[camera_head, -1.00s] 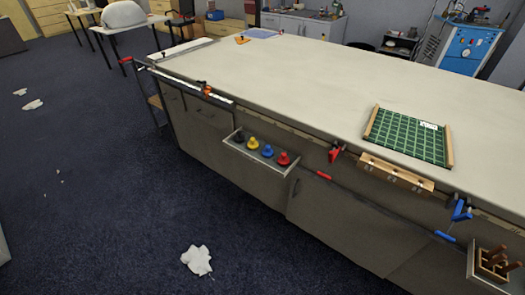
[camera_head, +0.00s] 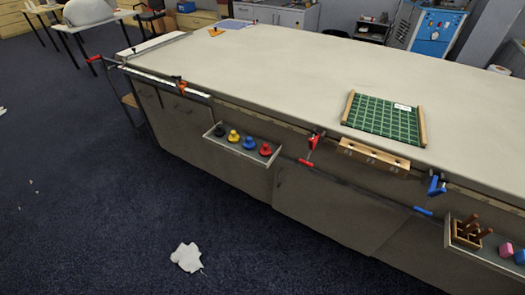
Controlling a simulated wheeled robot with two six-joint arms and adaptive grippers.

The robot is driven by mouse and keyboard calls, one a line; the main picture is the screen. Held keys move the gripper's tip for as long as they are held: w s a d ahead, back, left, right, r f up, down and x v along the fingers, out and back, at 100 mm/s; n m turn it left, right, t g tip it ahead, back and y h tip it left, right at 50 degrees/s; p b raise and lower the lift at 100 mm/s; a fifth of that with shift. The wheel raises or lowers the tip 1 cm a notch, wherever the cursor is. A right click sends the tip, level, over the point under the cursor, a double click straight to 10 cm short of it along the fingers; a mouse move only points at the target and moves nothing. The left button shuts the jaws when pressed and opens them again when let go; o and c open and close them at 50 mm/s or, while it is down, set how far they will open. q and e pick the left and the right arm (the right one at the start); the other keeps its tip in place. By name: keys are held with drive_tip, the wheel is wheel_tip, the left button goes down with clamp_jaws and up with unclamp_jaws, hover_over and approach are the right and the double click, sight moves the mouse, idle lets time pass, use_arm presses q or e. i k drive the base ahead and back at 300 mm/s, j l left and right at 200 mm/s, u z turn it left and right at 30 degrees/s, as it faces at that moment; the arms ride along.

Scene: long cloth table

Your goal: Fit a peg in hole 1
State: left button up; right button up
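A wooden block (camera_head: 373,155) with dark marks on its front is fixed along the near edge of the long table (camera_head: 270,75). The marks are too small to read, so I cannot tell which is hole 1. Several brown wooden pegs (camera_head: 471,224) stand in a wooden holder on a shelf tray (camera_head: 490,258) at the lower right, below the table top. Neither of my grippers is in view.
A green checked mat (camera_head: 385,118) lies behind the block. Red (camera_head: 310,148) and blue (camera_head: 436,184) clamps flank the block. A tray (camera_head: 240,148) with several coloured knobs juts from the table's front.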

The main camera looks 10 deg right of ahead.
sight(393, 165)
drive_tip(key=l+z, duration=0.1)
drive_tip(key=z, duration=0.8)
drive_tip(key=l+z, duration=0.15)
drive_tip(key=z, duration=0.3)
drive_tip(key=i+z, duration=0.1)
drive_tip(key=z, duration=0.8)
drive_tip(key=i+l, duration=0.05)
